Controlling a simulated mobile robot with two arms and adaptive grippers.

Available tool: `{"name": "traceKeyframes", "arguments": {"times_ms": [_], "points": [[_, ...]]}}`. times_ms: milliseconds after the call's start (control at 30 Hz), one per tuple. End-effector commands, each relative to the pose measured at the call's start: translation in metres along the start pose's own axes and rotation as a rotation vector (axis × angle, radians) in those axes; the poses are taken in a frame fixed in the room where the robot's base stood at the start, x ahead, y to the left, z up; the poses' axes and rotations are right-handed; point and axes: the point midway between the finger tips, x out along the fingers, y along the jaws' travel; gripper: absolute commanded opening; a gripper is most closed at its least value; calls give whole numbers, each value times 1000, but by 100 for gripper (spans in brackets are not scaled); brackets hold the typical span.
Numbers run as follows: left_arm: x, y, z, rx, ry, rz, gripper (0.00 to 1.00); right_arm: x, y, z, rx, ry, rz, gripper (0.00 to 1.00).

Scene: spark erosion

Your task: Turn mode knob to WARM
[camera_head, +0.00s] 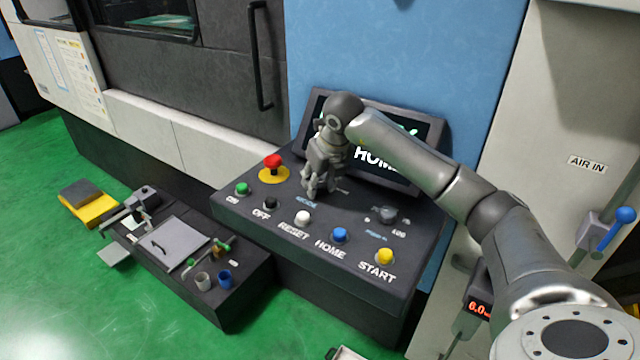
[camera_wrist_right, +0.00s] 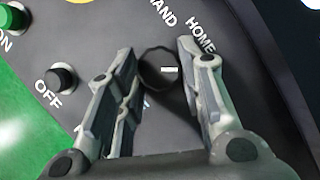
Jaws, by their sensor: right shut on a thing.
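The black mode knob (camera_wrist_right: 157,72) sits between the fingers of my right gripper in the wrist view. A short white mark on it lies on the right side of its top. The labels HAND and HOME are printed on the panel beyond it; I cannot read a WARM label. My right gripper (camera_head: 317,188) points down at the control panel (camera_head: 350,246) and is shut on the knob. The screen (camera_head: 430,126) behind shows HOME, partly covered by my arm. My left gripper is not in view.
A red emergency button (camera_head: 273,162), green ON button (camera_head: 242,188) and black OFF button (camera_head: 269,203) are left of the gripper. White RESET (camera_head: 302,217), blue HOME (camera_head: 340,235) and yellow START (camera_head: 384,256) buttons line the front.

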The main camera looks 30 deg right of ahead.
Motion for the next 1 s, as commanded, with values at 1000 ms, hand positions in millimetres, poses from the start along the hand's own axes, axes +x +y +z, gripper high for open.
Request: {"name": "traceKeyframes", "arguments": {"times_ms": [1000], "points": [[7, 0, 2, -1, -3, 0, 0, -2, 1, 2, 165, -5, -67, 49]]}}
